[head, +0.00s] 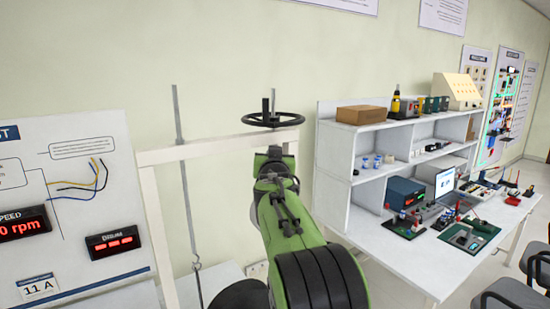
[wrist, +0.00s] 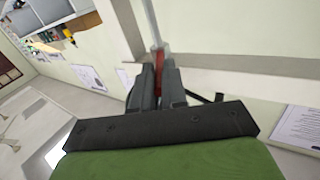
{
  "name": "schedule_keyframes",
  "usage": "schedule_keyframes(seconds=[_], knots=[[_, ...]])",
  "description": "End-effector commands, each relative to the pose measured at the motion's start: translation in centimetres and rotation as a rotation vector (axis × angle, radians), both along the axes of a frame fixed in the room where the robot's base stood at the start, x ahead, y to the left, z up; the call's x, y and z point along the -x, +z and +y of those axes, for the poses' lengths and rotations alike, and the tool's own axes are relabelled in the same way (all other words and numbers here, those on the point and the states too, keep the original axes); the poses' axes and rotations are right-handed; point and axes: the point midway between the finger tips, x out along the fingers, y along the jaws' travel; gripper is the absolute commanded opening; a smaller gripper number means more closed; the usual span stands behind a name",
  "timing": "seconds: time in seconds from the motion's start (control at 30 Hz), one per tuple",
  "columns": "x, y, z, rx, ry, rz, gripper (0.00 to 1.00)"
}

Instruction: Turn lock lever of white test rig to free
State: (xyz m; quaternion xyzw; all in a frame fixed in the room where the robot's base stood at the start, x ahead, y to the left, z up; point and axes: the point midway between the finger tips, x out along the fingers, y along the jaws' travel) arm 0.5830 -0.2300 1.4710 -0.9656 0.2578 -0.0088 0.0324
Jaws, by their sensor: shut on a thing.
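The white test rig (head: 222,147) is an upright white frame against the wall, with a black handwheel (head: 273,119) on top. My gripper (wrist: 159,72) is shut on a narrow red piece (wrist: 159,55), which I take for the grip of the lock lever. A thin grey rod (wrist: 151,20) runs from the red piece toward the top of the wrist view. In the head view my green arm reaches up to the rig's top bar below the handwheel. It hides the lever and the fingertips there. I cannot tell which end position the lever is in.
A white panel (head: 70,200) with red displays stands at the left. A thin hanging rod (head: 185,190) is close to the rig's left post. A workbench (head: 385,260) with shelves, tools and boxes stands to the right, with chairs (head: 510,295) before it.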

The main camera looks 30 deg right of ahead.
Motion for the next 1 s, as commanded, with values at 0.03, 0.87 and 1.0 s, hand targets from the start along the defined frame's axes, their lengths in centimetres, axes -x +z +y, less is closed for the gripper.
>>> schedule_keyframes(seconds=[0.03, 0.87, 1.0], knots=[[-0.1, -0.3, 0.1, -0.002, 0.000, 0.006, 0.00], [0.8, -0.1, 0.5, 0.000, -0.001, -0.001, 0.38], [3.7, -0.3, 2.2, 0.000, 0.002, -0.002, 0.38]])
